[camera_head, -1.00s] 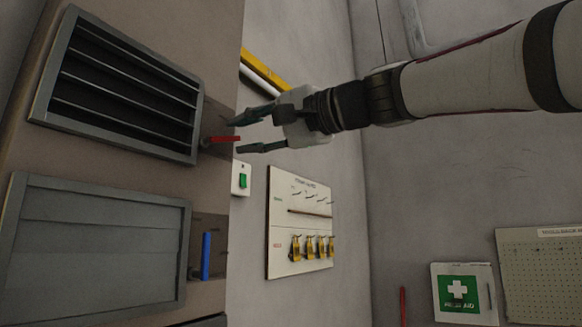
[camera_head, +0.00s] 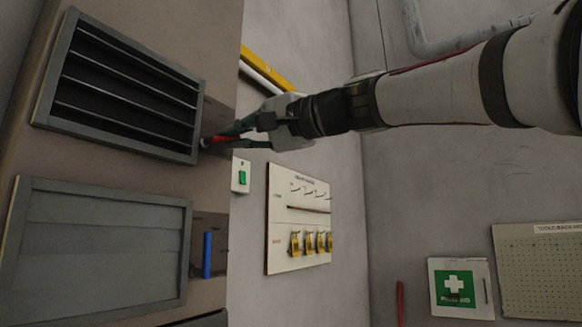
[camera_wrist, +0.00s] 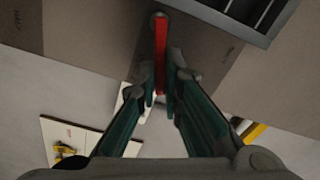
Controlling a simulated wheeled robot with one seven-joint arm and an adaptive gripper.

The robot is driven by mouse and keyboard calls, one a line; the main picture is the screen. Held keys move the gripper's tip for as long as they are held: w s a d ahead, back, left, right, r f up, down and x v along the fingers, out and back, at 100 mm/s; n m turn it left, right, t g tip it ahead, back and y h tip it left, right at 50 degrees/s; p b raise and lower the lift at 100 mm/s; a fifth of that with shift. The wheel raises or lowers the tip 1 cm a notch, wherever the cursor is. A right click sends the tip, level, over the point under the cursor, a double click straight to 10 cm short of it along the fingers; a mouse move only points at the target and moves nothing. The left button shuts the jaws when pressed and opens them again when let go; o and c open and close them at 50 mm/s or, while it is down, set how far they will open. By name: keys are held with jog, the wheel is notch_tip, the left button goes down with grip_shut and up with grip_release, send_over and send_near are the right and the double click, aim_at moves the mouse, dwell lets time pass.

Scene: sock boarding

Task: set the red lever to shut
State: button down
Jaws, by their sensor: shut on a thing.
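The red lever (camera_head: 215,140) sticks out from the brown panel beside the upper louvre. In the wrist view the red lever (camera_wrist: 161,50) runs from its pivot at the top down between my fingers. My gripper (camera_head: 222,138) is shut on the lever's outer part, a finger on each side; it also shows in the wrist view (camera_wrist: 161,84). The fingers partly hide the lever in the head view. The upper louvre (camera_head: 120,109) has its slats open, with dark gaps between them.
A lower louvre (camera_head: 95,247) has its slats closed, with a blue lever (camera_head: 207,254) hanging upright beside it. A green switch (camera_head: 242,177) and a white board with yellow padlocks (camera_head: 308,242) are on the wall to the right. A first aid box (camera_head: 455,287) hangs farther right.

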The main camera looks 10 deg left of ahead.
jog(key=n+b, duration=0.1)
jog(key=n, duration=0.1)
jog(key=r+n+b, duration=0.1)
jog(key=n+b, duration=0.1)
jog(key=s+n+b, duration=0.1)
jog(key=n+b, duration=0.1)
jog(key=shift+s+a+r+n, duration=0.1)
jog(key=shift+a+r+n, duration=0.2)
jog(key=shift+r, duration=0.05)
jog(key=n, duration=0.1)
jog(key=n+b, duration=0.1)
jog(key=s+n, duration=0.1)
jog(key=shift+a+r+n+b, duration=0.2)
jog(key=shift+r+n+b, duration=0.1)
jog(key=shift+s+a+r+n+b, duration=0.15)
jog(key=shift+s+n+b, duration=0.2)
jog(key=shift+n, duration=0.55)
jog(key=shift+s+a+n+b, duration=0.1)
jog(key=shift+s+n+b, duration=0.2)
jog(key=shift+n, duration=0.6)
jog(key=c, duration=1.7)
grip_release()
jog(key=shift+s, duration=0.1)
